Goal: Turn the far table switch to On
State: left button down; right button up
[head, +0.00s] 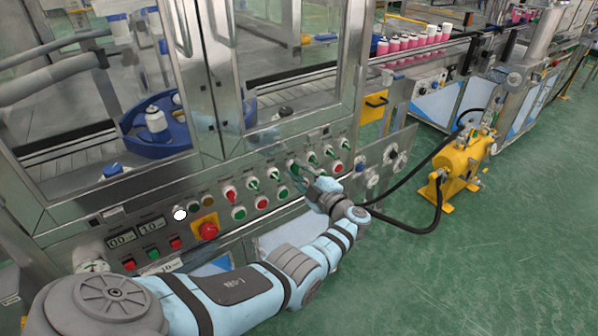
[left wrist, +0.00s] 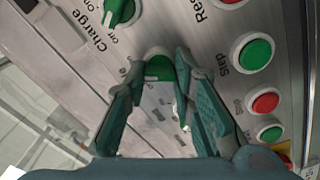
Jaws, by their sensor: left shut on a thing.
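The control panel (head: 190,215) carries a row of rotary switches with green knobs, and one red knob. My left gripper (head: 299,174) is at the right part of this row, partly covering it. In the left wrist view, the two fingers of my left gripper (left wrist: 172,75) are on either side of a green switch knob (left wrist: 159,69), shut on it. Its label is mostly hidden, so I cannot read whether it is the far table switch or its exact setting. A neighbouring green switch marked Charge (left wrist: 120,10) is apart from the fingers. My right gripper is not in view.
Green and red push buttons, including a green Step button (left wrist: 252,53), sit close beside the fingers. A red emergency stop (head: 208,231) is further left. Glass doors rise behind the panel. A yellow pump (head: 461,165) with black hoses stands right on open green floor.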

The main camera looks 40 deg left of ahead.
pick_arm(q)
jog(key=shift+f, duration=0.1)
jog(key=c, duration=1.4)
grip_release()
jog(key=shift+o, duration=0.2)
jog(key=v, duration=1.2)
